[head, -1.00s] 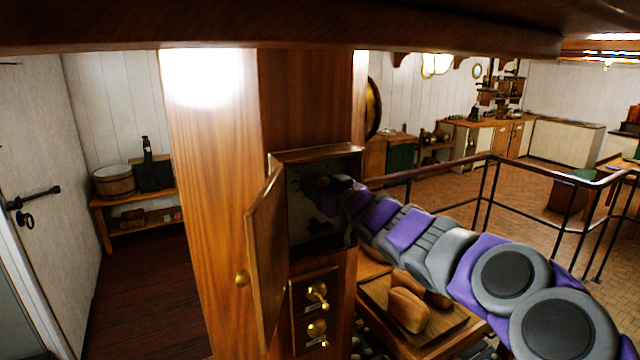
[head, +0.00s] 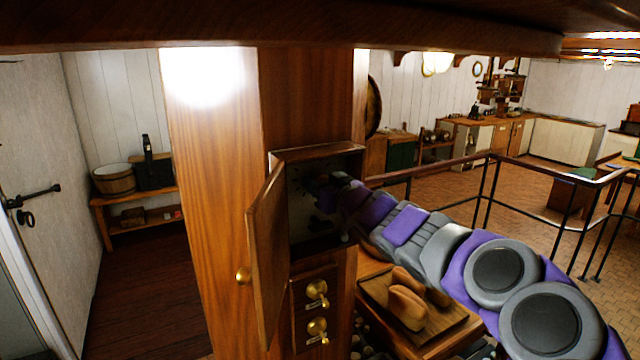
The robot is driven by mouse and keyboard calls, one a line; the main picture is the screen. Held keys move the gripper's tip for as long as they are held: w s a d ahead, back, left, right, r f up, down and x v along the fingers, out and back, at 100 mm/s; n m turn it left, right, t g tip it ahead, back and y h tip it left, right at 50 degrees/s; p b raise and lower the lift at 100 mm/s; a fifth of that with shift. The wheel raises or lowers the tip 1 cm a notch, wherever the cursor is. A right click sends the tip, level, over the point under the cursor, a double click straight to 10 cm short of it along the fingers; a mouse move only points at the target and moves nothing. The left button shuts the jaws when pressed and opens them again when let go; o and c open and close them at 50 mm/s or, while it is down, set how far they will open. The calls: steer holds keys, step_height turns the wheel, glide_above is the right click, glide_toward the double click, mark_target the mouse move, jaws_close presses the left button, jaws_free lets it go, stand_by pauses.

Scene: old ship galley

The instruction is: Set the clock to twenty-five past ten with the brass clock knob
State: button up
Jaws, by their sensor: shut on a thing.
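A round brass-rimmed disc (head: 373,107), seen almost edge-on, is mounted on the right side of the wooden column. It may be the clock; its face and hands do not show. My gripper (head: 322,188) reaches from the right into an open wooden cabinet (head: 317,152) in the column. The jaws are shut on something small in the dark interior. I take it to be the brass clock knob, but the knob itself is hidden by the gripper and shadow.
The cabinet door (head: 265,262) stands open toward me on the left. Two brass fittings (head: 317,289) (head: 317,326) sit on panels below. A board (head: 440,330) with loaves (head: 407,305) lies under my arm. A railing (head: 487,185) runs behind it.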

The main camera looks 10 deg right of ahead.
steer(key=shift+n, duration=0.7)
steer(key=o, duration=1)
steer(key=shift+d, duration=0.1)
steer(key=shift+s, duration=0.1)
steer(key=shift+p+v, duration=0.7)
steer(key=shift+v, duration=7.9)
